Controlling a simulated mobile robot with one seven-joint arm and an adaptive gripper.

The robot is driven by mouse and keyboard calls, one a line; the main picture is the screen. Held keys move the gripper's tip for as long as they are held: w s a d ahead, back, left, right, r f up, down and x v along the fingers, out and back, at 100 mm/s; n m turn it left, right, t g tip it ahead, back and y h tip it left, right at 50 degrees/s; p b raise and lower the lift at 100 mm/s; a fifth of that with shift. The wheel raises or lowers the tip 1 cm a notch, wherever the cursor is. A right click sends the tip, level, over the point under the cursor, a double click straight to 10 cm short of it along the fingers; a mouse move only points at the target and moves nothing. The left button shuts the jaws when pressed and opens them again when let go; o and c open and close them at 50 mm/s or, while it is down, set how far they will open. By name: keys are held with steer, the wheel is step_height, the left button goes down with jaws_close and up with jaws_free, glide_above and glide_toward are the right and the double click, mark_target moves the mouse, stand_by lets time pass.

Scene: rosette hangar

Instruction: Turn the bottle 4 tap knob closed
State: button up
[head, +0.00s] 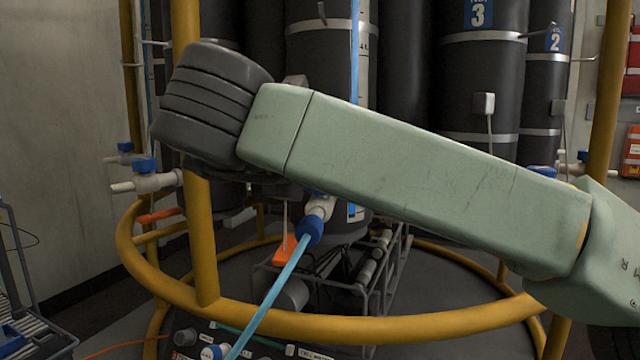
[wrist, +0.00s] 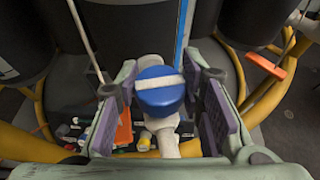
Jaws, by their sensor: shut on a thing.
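In the wrist view, a round blue tap knob (wrist: 160,95) with a white stripe sits between the two fingers of my gripper (wrist: 161,88). My gripper is shut on the knob, one padded finger on each side. The stripe runs nearly level in the picture, across the line of the white tap body (wrist: 166,138) below it. In the head view my arm hides the knob and most of my gripper. The white tap outlet (head: 318,208) shows below the arm, with a blue collar and a light-blue hose (head: 268,308). No number 4 is readable.
A yellow ring frame (head: 380,322) with uprights surrounds dark bottles, including ones labelled 3 (head: 478,80) and 2 (head: 548,90). Another blue-knobbed tap (head: 145,166) sticks out at left. An orange piece (head: 284,250) hangs near the hose. A connector panel (head: 200,338) lies at the bottom.

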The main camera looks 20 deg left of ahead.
stand_by(0.4)
steer(key=o, duration=1.2)
steer(key=shift+r, duration=0.1)
